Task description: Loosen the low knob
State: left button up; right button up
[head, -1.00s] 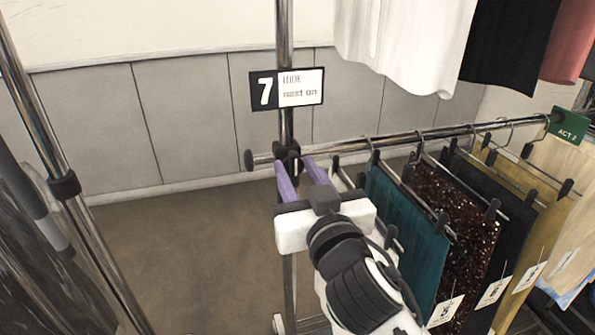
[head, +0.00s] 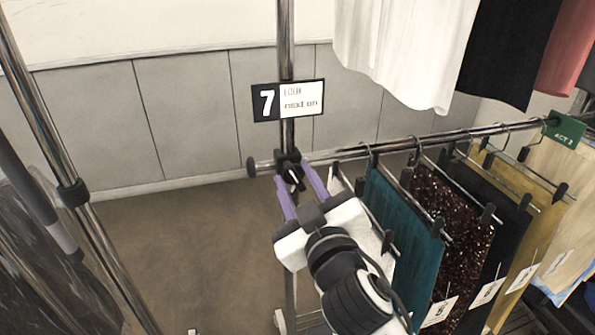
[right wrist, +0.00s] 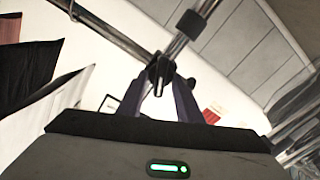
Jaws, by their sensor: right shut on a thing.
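The low knob (head: 293,178) is a small dark piece on the black clamp (head: 287,160) where the rail meets the chrome post. My right gripper (head: 299,180) reaches up to it from below with two purple fingers. It is shut on the knob, one finger on each side, and its body is tilted. The right wrist view shows the dark knob (right wrist: 160,72) between the fingertips, with the post behind. The fingers hide part of the knob. My left gripper is not in view.
A "7" sign (head: 288,101) hangs on the post above the clamp. The rail (head: 400,146) runs right, with teal (head: 400,225), sequinned and other garments close to my right arm. White cloth (head: 400,50) hangs above. Another chrome post (head: 75,195) stands left. Floor between the posts is clear.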

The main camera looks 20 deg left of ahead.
jog(key=n, duration=0.6)
jog(key=shift+a+f+p, duration=0.1)
jog(key=shift+f+p, duration=0.05)
jog(key=shift+p, duration=0.2)
jog(key=n, duration=0.6)
jog(key=shift+s+f+n, duration=0.1)
jog(key=shift+f+n, duration=0.1)
jog(key=shift+n, duration=0.1)
jog(key=o, duration=1)
jog(key=shift+s, duration=0.1)
jog(key=b+v, duration=0.1)
jog(key=v, duration=0.9)
